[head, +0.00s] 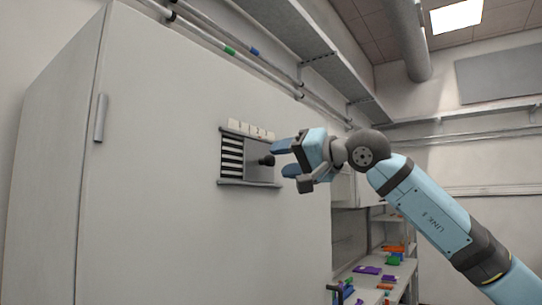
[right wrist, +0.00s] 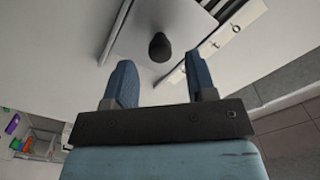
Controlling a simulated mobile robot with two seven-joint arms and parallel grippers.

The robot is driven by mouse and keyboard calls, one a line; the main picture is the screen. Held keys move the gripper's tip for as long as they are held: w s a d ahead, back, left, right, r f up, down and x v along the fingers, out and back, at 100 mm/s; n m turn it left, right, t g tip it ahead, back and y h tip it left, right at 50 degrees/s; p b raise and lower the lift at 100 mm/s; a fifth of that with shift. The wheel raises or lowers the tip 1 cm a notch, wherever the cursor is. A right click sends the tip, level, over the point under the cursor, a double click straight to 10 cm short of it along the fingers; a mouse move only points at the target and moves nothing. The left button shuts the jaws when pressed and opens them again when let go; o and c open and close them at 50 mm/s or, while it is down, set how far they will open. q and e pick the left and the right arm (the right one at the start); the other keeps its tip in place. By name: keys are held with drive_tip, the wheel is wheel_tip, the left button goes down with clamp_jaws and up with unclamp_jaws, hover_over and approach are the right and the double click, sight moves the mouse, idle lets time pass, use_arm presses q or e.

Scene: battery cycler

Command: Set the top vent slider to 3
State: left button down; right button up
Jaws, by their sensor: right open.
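The vent (head: 232,157) is set in the tall grey cabinet's face, with dark and light slats showing on its left part. A grey slider plate (head: 259,172) covers its right part, between an upper and a lower rail. A dark knob (head: 267,161) sticks out from the plate; it also shows in the right wrist view (right wrist: 160,47). Number labels (head: 251,130) stand above the vent, too small to read surely. My right gripper (head: 281,160) is open just right of the knob, its blue fingers apart. In the right wrist view the knob is ahead of the fingertips, apart from them. My left gripper is not in view.
The cabinet (head: 160,130) has a vertical handle (head: 101,118) at left. Pipes (head: 235,50) and a shelf run above it. A bench (head: 372,290) with several coloured pieces lies below and behind my right arm. The air in front of the cabinet is otherwise clear.

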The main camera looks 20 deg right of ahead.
sight(274, 160)
drive_tip(key=shift+p+x, duration=0.35)
drive_tip(key=shift+x, duration=1.55)
clamp_jaws()
